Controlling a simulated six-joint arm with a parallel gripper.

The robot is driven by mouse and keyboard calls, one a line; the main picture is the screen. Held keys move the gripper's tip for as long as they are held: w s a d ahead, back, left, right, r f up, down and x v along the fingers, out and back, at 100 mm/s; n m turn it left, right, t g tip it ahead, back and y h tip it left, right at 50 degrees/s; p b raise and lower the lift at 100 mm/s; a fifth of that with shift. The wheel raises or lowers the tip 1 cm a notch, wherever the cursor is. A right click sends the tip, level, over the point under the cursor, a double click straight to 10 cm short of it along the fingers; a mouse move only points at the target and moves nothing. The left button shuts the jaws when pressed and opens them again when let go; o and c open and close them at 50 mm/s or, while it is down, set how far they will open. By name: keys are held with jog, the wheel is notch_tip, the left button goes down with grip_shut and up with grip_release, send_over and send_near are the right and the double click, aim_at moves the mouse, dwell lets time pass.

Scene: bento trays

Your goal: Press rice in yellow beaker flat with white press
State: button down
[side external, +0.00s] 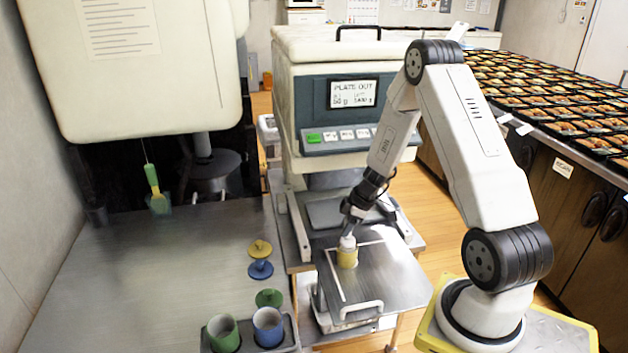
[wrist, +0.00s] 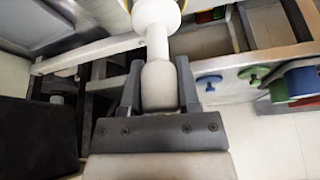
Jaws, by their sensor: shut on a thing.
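The yellow beaker (side external: 347,260) stands on the metal plate in front of the machine. My gripper (side external: 350,221) is directly above it, pointing down. The white press (side external: 348,242) is at the beaker's mouth. In the wrist view, my gripper (wrist: 160,84) is shut on the handle of the white press (wrist: 157,45). The press's rounded white end lies at the top of that view, with a little yellow of the beaker (wrist: 127,5) beside it. The rice is hidden, and how deep the press sits cannot be told.
A metal plate (side external: 395,283) with a front handle lies under the beaker. On the left counter are yellow (side external: 260,248), blue (side external: 261,269) and green (side external: 268,298) lids or presses. A green beaker (side external: 222,335) and a blue beaker (side external: 268,330) stand in a holder. The dispensing machine (side external: 340,95) rises behind.

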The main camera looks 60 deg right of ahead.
aim_at(346, 240)
jog(key=shift+s+f, duration=0.1)
jog(key=shift+f, duration=1.45)
dwell(2.0)
jog(key=shift+r, duration=0.15)
dwell(1.7)
jog(key=shift+r, duration=3.25)
jog(key=shift+r, duration=2)
